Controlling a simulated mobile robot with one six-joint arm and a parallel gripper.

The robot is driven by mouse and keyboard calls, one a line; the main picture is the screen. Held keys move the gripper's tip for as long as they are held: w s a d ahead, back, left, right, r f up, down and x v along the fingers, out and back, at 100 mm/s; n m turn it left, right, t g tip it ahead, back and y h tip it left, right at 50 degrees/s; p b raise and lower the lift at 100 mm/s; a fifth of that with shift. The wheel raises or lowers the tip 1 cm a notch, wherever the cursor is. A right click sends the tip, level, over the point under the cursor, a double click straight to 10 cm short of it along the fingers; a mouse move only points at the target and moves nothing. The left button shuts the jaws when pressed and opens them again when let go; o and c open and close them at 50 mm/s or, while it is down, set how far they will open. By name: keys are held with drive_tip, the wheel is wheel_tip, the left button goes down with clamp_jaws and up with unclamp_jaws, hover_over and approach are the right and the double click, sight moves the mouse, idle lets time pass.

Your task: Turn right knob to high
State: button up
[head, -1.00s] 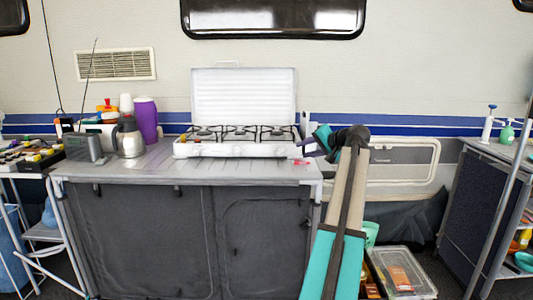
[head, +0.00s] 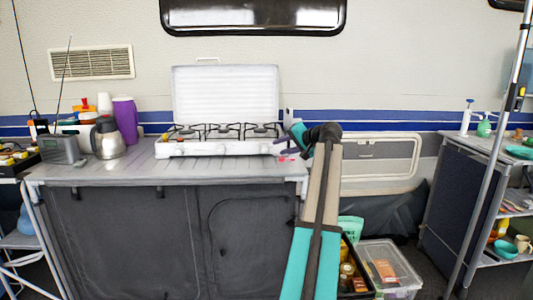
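A white three-burner stove (head: 215,149) with its lid (head: 225,95) raised stands on the grey counter. Its low front panel faces me. Any knobs on it are too small to make out clearly, and the right end of the panel is partly behind my gripper. My gripper (head: 281,146) is at the stove's right front corner, dark and small in the head view. I cannot tell whether it touches the stove, or whether its fingers are open or shut. I see nothing held in it.
A steel jug (head: 108,140), a purple container (head: 125,122) and a grey radio (head: 61,149) stand on the counter's left. A clear box (head: 390,266) is on the floor right of the counter (head: 90,178). A shelf unit (head: 458,200) and a pole stand at right.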

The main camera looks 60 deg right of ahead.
sight(264, 151)
drive_tip(key=b+x, duration=0.2)
drive_tip(key=x, duration=0.8)
drive_tip(key=shift+w, duration=0.3)
drive_tip(key=c, duration=0.7)
drive_tip(key=shift+d, duration=0.15)
drive_tip(key=shift+c, duration=0.3)
